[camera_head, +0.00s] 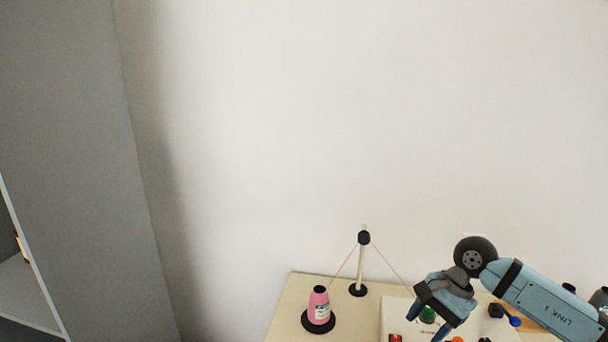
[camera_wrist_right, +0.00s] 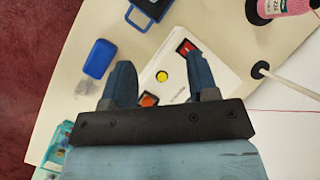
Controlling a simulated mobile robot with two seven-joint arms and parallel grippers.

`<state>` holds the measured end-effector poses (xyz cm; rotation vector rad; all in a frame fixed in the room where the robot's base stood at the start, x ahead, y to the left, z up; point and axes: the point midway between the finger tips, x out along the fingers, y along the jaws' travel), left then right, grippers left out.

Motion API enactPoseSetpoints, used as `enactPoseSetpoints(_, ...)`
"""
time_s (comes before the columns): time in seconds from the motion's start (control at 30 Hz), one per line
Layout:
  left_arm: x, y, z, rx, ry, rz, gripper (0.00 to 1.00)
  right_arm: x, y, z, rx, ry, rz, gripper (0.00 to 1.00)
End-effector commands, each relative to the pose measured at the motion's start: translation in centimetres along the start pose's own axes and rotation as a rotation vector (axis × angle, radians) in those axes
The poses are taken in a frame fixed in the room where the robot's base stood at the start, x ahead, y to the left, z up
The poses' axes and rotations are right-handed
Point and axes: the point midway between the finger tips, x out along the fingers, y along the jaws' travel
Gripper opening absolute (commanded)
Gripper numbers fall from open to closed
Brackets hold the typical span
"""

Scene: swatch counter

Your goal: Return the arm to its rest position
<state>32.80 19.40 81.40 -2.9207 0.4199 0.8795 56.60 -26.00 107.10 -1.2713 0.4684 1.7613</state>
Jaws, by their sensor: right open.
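My right arm (camera_head: 540,296) comes in from the right in the head view and reaches over the right part of the counter. My right gripper (camera_head: 424,338) points down above the counter, its fingers apart. In the wrist view the right gripper (camera_wrist_right: 166,92) is open, with nothing between its fingertips but the view of a white box (camera_wrist_right: 222,72) with red, yellow and orange parts below. My left gripper is not in view.
A pink thread cone (camera_head: 318,308) stands on a black base at the counter's left. A post (camera_head: 360,268) carries pink thread. In the wrist view, a blue block (camera_wrist_right: 99,58) and a blue-framed item (camera_wrist_right: 154,8) lie on the counter. A grey cabinet (camera_head: 75,150) stands far left.

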Motion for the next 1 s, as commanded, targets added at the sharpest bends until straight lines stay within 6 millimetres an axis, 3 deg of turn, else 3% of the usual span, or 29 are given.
enactPoseSetpoints(0.03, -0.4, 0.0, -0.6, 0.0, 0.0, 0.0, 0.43, 2.6, -0.3, 3.5, 0.077, -0.165, -0.052, 0.54)
enactPoseSetpoints(0.1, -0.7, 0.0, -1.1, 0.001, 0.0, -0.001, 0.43, 4.7, -0.9, 7.5, 0.22, -0.389, -0.125, 0.54)
enactPoseSetpoints(0.2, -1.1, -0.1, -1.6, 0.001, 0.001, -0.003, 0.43, 6.2, -1.7, 12.4, 0.47, -0.711, -0.196, 0.54)
enactPoseSetpoints(0.3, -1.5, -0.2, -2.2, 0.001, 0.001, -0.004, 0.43, 6.4, -2.2, 15.7, 0.766, -1.032, -0.226, 0.54)
enactPoseSetpoints(0.47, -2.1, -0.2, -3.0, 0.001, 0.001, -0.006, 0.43, 6.0, -2.3, 16.8, 1.316, -1.529, -0.198, 0.54)
enactPoseSetpoints(0.57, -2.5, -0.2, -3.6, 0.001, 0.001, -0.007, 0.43, 6.7, -1.1, 15.3, 1.697, -1.821, -0.133, 0.54)
enactPoseSetpoints(0.67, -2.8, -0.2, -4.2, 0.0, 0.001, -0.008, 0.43, 8.5, 1.4, 13.0, 2.096, -2.098, -0.035, 0.54)
enactPoseSetpoints(0.7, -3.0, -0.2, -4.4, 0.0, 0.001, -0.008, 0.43, 9.7, 2.8, 12.0, -2.239, 2.182, -0.015, 0.54)
enactPoseSetpoints(0.83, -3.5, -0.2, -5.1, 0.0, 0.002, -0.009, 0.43, 14.2, 8.8, 9.8, -1.88, 1.696, -0.136, 0.54)
enactPoseSetpoints(1.0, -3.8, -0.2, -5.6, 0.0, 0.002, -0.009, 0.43, 19.2, 16.2, 9.7, -1.502, 1.264, -0.204, 0.54)
